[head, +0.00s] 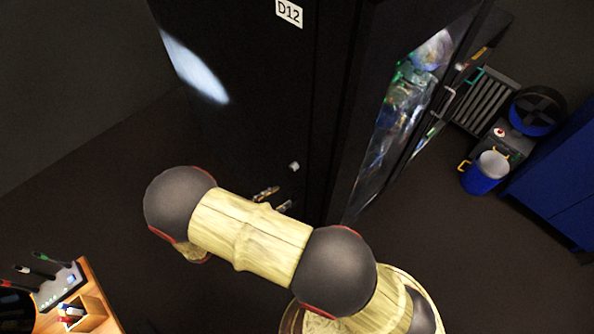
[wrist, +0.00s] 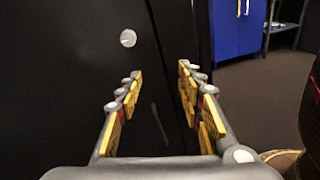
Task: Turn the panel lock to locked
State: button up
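The panel is a tall black cabinet (head: 265,70) with a D12 label near its top. A small round pale knob, which looks like the panel lock (head: 294,166), sits low on its dark face. In the wrist view the knob (wrist: 128,38) is up and left of my gripper (wrist: 158,80). My gripper's two yellow-padded fingers are spread apart with nothing between them, pointing at the dark face beside a vertical seam. In the head view my gripper (head: 275,198) is partly hidden behind my arm, just below the knob. I cannot tell which way the lock is turned.
A glossy panel with colourful reflections (head: 408,100) stands right of the black face. A blue bin (head: 482,181) and blue cabinet (head: 560,175) are at the right. A wooden table holder (head: 90,300) with pens is at lower left. The floor between is clear.

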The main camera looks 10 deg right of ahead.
aim_at(292, 168)
notch_tip(292, 168, up, 4)
jog(key=w+a+t, duration=0.2)
jog(key=w, duration=0.1)
jog(key=x, duration=0.4)
jog(key=b+x, duration=0.1)
jog(key=x, duration=0.2)
jog(key=shift+d+r, duration=0.2)
jog(key=shift+d, duration=0.25)
jog(key=c, duration=0.3)
grip_shut()
